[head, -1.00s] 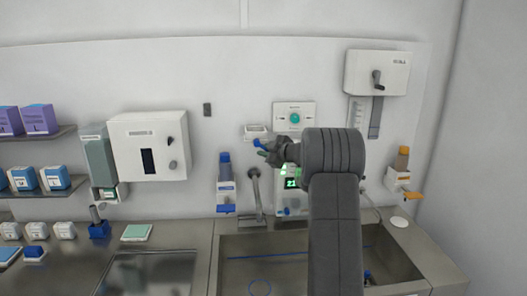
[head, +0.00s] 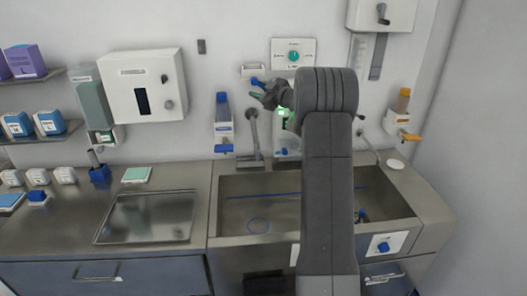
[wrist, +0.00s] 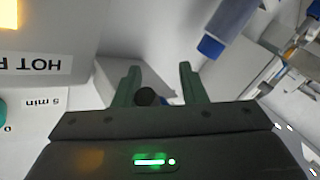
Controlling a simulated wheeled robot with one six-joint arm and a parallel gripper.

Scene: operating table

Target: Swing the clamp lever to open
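My gripper (wrist: 160,68) shows two green fingers standing apart in the wrist view. A dark round knob (wrist: 148,97) shows low between them, with a sliver of blue beside it; I cannot tell whether the fingers touch either. In the head view my gripper (head: 259,92) is at the back wall, just below a small white bracket (head: 253,71). A blue piece (head: 257,82) sits under that bracket, right at the fingers. It may be the clamp lever, but its shape and angle are too small to read, and my gripper partly covers it.
A control panel with a teal knob (head: 293,56) is up and right of my gripper. A white cabinet (head: 143,85) is further left. The steel sink (head: 232,205) lies below.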

